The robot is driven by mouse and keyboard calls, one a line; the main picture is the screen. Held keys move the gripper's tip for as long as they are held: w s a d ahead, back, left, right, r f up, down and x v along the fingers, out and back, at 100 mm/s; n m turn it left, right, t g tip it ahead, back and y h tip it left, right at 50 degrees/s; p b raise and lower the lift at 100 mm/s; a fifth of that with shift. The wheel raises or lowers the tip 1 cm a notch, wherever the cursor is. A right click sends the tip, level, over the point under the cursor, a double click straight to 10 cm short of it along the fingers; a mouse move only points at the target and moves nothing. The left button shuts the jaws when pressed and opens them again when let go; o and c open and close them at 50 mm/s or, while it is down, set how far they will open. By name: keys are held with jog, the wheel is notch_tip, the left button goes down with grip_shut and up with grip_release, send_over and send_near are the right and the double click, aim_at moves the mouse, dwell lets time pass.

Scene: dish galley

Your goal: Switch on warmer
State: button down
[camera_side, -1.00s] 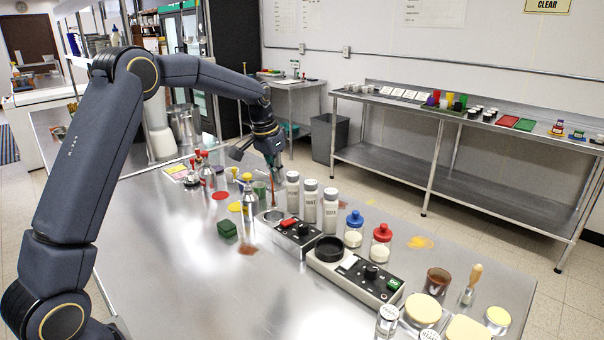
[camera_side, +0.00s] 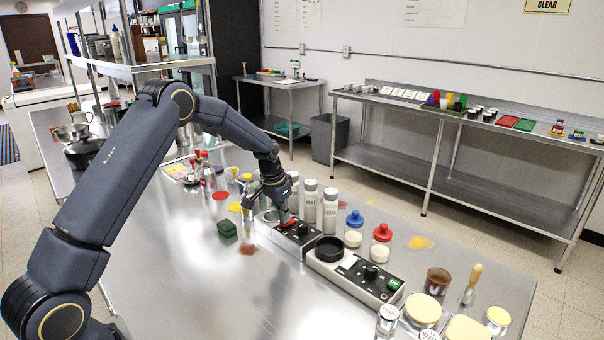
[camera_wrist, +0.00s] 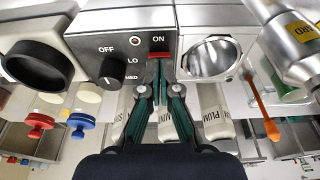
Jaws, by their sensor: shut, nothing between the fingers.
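The warmer is a dark-fronted metal box (camera_wrist: 110,70) with a round metal well (camera_wrist: 208,60), a black knob (camera_wrist: 110,80) and a red switch (camera_wrist: 160,55) beside the word ON. In the side view, the red switch (camera_side: 289,223) shows on the box's top, partly behind my gripper. My gripper (camera_wrist: 160,82) is shut and empty, with its fingertips at the red switch. I cannot tell whether they touch or press it. In the side view, my gripper (camera_side: 283,214) is low over the warmer. A small round lamp (camera_wrist: 134,40) sits by the knob; I cannot tell whether it is lit.
White labelled shakers (camera_side: 310,202) stand close behind the warmer. A second unit with a black ring (camera_side: 329,249) and green switch (camera_side: 393,284) stands to its right. Red-capped (camera_side: 382,233) and blue-capped (camera_side: 354,219) jars are nearby. The counter (camera_side: 240,290) in front is mostly clear.

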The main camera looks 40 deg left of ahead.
jog(key=shift+f, duration=0.1)
jog(key=shift+s+f, duration=0.2)
jog(key=shift+f, duration=0.15)
jog(key=shift+w, duration=0.15)
jog(key=shift+w+r, duration=0.35)
jog(key=shift+w, duration=0.25)
jog(key=v, duration=0.4)
jog(key=shift+w+r, duration=0.15)
jog(key=shift+r, duration=0.1)
jog(key=s+r, duration=0.5)
jog(key=r, duration=0.3)
jog(key=shift+r, duration=0.15)
